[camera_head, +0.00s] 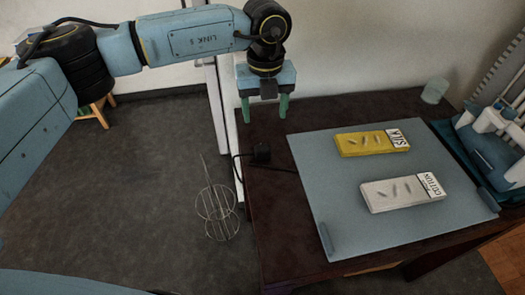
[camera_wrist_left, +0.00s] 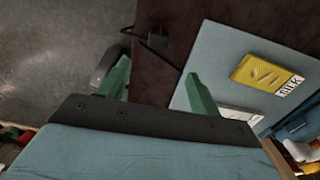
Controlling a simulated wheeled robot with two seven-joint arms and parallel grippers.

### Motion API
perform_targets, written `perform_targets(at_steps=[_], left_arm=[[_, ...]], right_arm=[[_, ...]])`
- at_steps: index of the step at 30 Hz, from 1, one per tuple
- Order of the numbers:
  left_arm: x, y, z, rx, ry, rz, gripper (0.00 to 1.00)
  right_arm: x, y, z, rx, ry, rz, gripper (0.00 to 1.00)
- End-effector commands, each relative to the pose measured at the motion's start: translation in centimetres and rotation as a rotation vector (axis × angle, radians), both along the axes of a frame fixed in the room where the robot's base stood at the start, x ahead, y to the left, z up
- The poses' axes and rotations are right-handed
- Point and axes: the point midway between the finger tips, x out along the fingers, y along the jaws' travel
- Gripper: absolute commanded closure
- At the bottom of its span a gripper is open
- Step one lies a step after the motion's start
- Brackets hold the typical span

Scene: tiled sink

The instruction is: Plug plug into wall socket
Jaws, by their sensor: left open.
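The black plug (camera_head: 261,153) lies on the dark table near its left edge, with a black cord running from it. My left gripper (camera_head: 264,109) has green fingers pointing down, set apart, with nothing between them. It hangs near the table's back left corner, behind the plug and apart from it. In the left wrist view the plug (camera_wrist_left: 157,40) shows beyond the gap between the fingertips (camera_wrist_left: 157,70). I cannot make out a wall socket in either view. My right gripper is not in view.
A grey-blue mat (camera_head: 320,190) on the table (camera_head: 255,205) bears a yellow SILK box (camera_head: 365,143) and a white COTTON box (camera_head: 395,194). A cup (camera_head: 434,91) stands at the back right. A sewing machine (camera_head: 490,145) stands at the right. A wire stand (camera_head: 217,208) is left of the table.

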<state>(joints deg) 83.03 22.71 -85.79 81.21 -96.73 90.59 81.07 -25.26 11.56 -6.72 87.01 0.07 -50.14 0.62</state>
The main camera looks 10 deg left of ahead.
Motion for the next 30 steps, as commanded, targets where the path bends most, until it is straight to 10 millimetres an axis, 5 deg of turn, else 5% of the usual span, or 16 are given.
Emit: perform_targets(at_steps=[13, 30], left_arm=[[-0.1, 0.0, -7.3, -0.002, 0.004, -0.001, 0.36], [-0.1, 0.1, -9.1, -0.002, 0.002, -0.002, 0.36]], right_arm=[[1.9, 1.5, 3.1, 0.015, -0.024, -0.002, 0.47], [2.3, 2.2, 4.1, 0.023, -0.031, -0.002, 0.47]])
